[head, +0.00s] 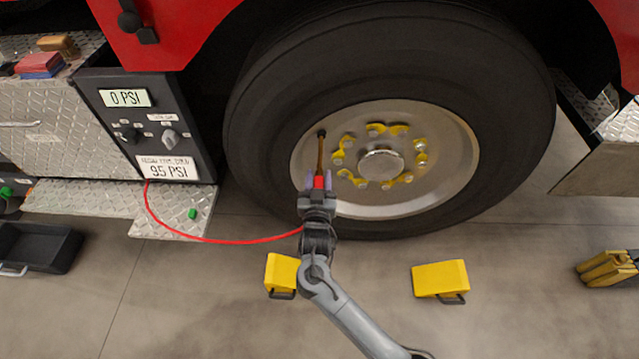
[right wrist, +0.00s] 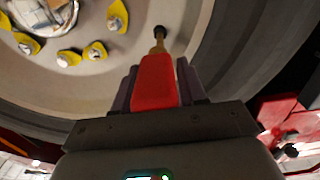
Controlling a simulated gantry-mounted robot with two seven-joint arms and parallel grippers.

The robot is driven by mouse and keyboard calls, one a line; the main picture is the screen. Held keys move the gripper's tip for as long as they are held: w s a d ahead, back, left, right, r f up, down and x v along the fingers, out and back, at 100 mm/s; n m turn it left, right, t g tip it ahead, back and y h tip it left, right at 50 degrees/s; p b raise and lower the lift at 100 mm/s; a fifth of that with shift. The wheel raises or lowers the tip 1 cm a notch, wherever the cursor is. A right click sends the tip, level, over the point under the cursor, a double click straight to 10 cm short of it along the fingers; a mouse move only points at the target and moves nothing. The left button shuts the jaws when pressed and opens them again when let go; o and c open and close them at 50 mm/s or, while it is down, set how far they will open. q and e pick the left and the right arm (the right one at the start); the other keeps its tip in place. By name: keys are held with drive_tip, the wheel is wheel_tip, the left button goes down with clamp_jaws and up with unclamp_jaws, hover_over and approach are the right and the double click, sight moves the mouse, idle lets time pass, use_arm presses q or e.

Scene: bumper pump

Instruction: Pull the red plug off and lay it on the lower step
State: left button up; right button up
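The red plug (head: 319,183) is at the wheel, in line with the thin brass stem (head: 321,152). In the right wrist view the plug (right wrist: 156,83) meets the brass stem, which runs to a dark end on the rim. My right gripper (head: 319,184) is shut on the plug, with a dark purple finger against each side. It also shows in the right wrist view (right wrist: 157,88). A red hose (head: 220,241) runs from the gripper to the panel. The lower step (head: 85,197) is a diamond-plate ledge under the panel at left. My left gripper is out of view.
A small green piece (head: 192,213) lies on the lower step's right part. The control panel (head: 150,125) reads 0 PSI above a 95 PSI label. Yellow chocks (head: 281,273) (head: 440,279) sit on the floor. A dark tray (head: 38,248) is at left.

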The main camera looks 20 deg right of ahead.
drive_tip(key=shift+r, duration=0.1)
clamp_jaws()
drive_tip(key=shift+s+a+p, duration=0.15)
drive_tip(key=shift+s+p, duration=0.15)
drive_tip(key=shift+p, duration=0.15)
drive_tip(key=shift+p+v, duration=0.45)
drive_tip(key=shift+v, duration=0.3)
drive_tip(key=shift+p+v, duration=0.55)
drive_tip(key=shift+v, duration=0.3)
drive_tip(key=shift+p+v, duration=0.6)
drive_tip(key=shift+v, duration=0.35)
